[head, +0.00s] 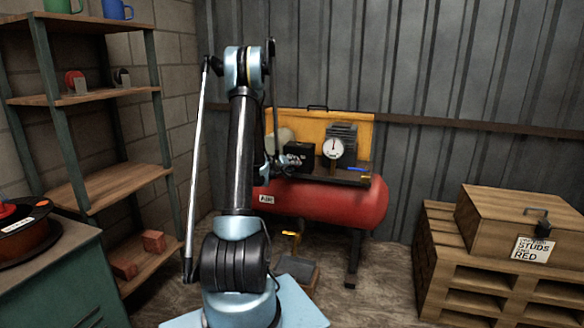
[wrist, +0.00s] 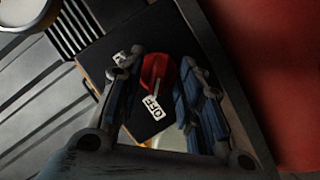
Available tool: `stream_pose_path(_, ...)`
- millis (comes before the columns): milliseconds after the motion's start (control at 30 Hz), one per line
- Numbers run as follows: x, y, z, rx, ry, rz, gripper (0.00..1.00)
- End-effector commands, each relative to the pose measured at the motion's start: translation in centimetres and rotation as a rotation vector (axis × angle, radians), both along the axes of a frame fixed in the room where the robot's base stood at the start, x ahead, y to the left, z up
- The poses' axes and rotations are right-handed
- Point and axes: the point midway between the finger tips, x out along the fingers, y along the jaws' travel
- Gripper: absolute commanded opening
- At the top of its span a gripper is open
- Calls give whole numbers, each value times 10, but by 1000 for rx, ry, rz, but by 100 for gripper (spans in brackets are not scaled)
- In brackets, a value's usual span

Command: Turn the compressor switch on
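The compressor has a red tank (head: 330,200) marked AIR, and a black switch box (head: 299,156) with white lettering sits above it. In the wrist view a red switch knob (wrist: 158,70) with a pale pointer line stands on the black box face (wrist: 105,50). The pointer is toward a white OFF label (wrist: 154,107). Another white label (wrist: 122,58) is mostly hidden by the left finger. My gripper (wrist: 160,76) is open, one finger on each side of the knob. Whether the fingers touch it cannot be told. My gripper also shows beside the box in the head view (head: 272,168), partly hidden by my arm.
A round gauge (head: 333,148) and a finned motor (head: 345,132) stand right of the box, before a yellow panel (head: 355,125). A wooden crate (head: 510,220) sits on pallets at right. Shelves (head: 110,180) and a green cabinet (head: 60,285) stand at left.

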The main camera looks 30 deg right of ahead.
Motion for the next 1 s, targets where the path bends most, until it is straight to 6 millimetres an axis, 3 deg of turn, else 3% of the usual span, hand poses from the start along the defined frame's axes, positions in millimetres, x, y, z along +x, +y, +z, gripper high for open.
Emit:
stream_pose_path(400,4,-8,-2,0,0,0,33)
stream_pose_path(433,4,-8,-2,0,0,0,31)
stream_pose_path(567,3,-7,-2,0,0,0,2)
stream_pose_path(1000,4,-7,-2,24,-26,1,0)
